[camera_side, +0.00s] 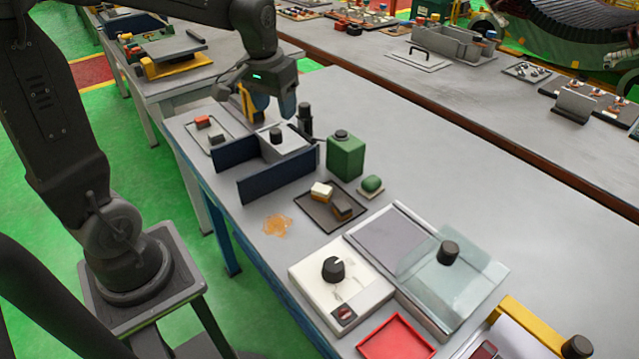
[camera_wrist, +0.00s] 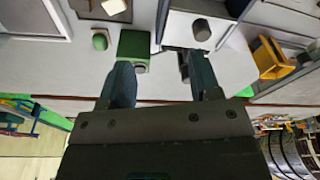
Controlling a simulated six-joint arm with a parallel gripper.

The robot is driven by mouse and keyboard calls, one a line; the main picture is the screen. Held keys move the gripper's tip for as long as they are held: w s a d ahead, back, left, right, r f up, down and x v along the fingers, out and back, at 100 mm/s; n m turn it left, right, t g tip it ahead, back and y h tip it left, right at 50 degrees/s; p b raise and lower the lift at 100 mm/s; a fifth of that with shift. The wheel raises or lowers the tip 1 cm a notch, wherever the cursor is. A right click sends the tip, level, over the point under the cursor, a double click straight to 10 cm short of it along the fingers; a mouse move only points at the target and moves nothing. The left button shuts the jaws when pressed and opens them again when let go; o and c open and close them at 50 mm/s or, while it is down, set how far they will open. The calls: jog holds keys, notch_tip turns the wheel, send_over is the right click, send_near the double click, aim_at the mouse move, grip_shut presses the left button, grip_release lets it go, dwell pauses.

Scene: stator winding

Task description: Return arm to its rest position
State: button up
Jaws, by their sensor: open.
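My gripper (camera_wrist: 160,90) is open in the wrist view, its two dark fingers apart with nothing held between them. In the side view my gripper (camera_side: 270,110) hangs above the far left part of the grey table, partly hiding what is behind it. I cannot tell from these views whether the fingers touch anything.
A green container (camera_side: 345,158) and a dark upright cylinder (camera_side: 305,119) stand close to my gripper. A tray with blocks (camera_side: 320,220), a white dial unit (camera_side: 352,298), a clear-covered case (camera_side: 452,270) and a red tray (camera_side: 397,338) fill the near table. The table's right side is clear.

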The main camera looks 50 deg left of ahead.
jog(key=s+d+r+m+t, duration=0.3)
jog(key=s+d+m, duration=0.1)
jog(key=s+d, duration=0.7)
jog(key=s, duration=0.3)
jog(key=shift+s+d+t+h, duration=0.2)
jog(key=shift+d+t+h, duration=0.1)
jog(key=shift+t, duration=0.1)
dwell(0.4)
